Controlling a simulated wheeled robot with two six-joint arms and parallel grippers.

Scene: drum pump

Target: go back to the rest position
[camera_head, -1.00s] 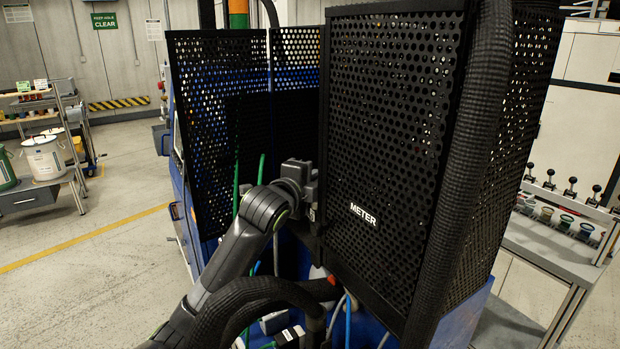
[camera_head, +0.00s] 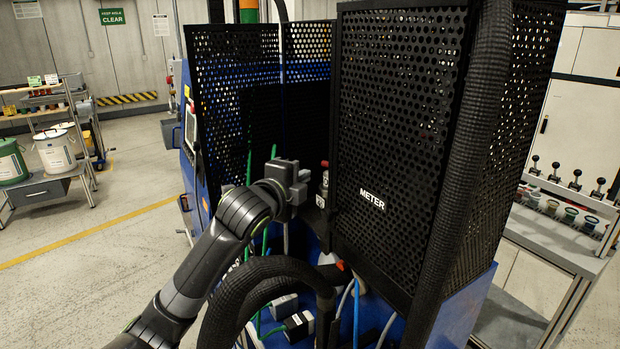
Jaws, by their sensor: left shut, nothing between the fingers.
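My left arm comes in from the lower left, and my left gripper (camera_head: 289,180) is at the middle of the view. It is shut and empty, in front of the opening between the perforated black panels, left of the black mesh cage marked METER (camera_head: 400,150). Its fingers are small and partly hidden by the wrist. A small dark part with a red top (camera_head: 323,182) shows just right of the gripper, apart from it in the picture. My right gripper is not in view.
Blue machine housing, cables and a black ribbed hose (camera_head: 262,272) lie below the gripper. A perforated panel (camera_head: 222,90) stands behind at left. A bench with several levers and cups (camera_head: 565,215) is at right. Open floor (camera_head: 90,270) and a shelf with drums (camera_head: 55,150) are at left.

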